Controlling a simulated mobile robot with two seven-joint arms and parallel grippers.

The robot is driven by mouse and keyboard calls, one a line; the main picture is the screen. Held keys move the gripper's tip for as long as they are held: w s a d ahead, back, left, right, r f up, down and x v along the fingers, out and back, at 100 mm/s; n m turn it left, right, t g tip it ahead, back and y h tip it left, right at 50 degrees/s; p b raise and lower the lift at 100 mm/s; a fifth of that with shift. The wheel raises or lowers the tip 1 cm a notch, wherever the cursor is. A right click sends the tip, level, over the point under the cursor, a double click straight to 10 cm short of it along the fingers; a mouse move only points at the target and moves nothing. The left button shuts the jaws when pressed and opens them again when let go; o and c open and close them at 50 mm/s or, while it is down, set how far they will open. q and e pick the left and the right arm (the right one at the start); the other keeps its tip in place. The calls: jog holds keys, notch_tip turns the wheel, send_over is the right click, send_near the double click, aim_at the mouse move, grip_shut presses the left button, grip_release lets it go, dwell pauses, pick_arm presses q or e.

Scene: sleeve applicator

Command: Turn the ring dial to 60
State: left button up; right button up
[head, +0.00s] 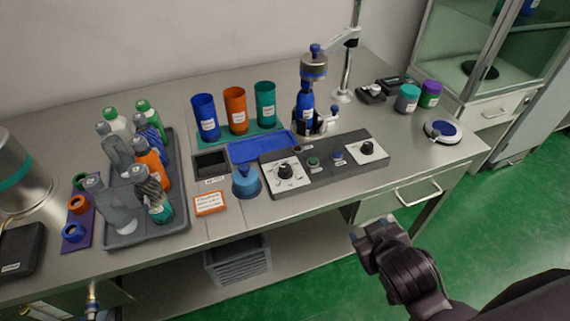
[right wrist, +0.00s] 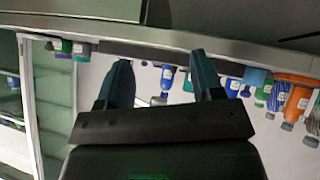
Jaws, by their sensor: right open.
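A dark control panel (head: 325,163) lies along the front of the bench. It carries a larger dial on a white plate (head: 284,171) at its left end and a smaller dial on a white plate (head: 367,149) at its right end. The scale numbers and pointers are too small to read, and I cannot tell which is the ring dial. My right gripper (head: 372,238) is in front of the bench, below and right of the panel, apart from it. In the right wrist view its two fingers (right wrist: 163,82) are spread with nothing between them. My left gripper is not in view.
Behind the panel stands the applicator with a blue bottle (head: 305,103). A blue cone-shaped piece (head: 245,183) and an orange-edged card (head: 209,204) sit left of the panel. A grey tray of bottles (head: 150,228) is further left. Open floor (head: 335,270) lies in front of the bench.

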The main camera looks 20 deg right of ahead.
jog(key=w+a+r+n+t+y, duration=0.6)
jog(key=w+a+r+n+t, duration=0.3)
jog(key=w+r, duration=0.5)
jog(key=s+a+r+n+g+y, duration=0.1)
jog(key=a+r+n+g+y, duration=0.1)
jog(key=a+n+g+y, duration=0.85)
jog(key=s+a+r+n+g+y, duration=0.1)
jog(key=a+r+n+g+y, duration=0.2)
jog(key=a+n+g+y, duration=0.75)
jog(key=n+t+h, duration=0.2)
jog(key=n+h, duration=0.7)
jog(key=h, duration=1.6)
send_near(285, 167)
notch_tip(285, 167, down, 9)
jog(key=shift+d+f+b, duration=0.1)
jog(key=shift+f+b, duration=0.1)
jog(key=shift+b, duration=0.65)
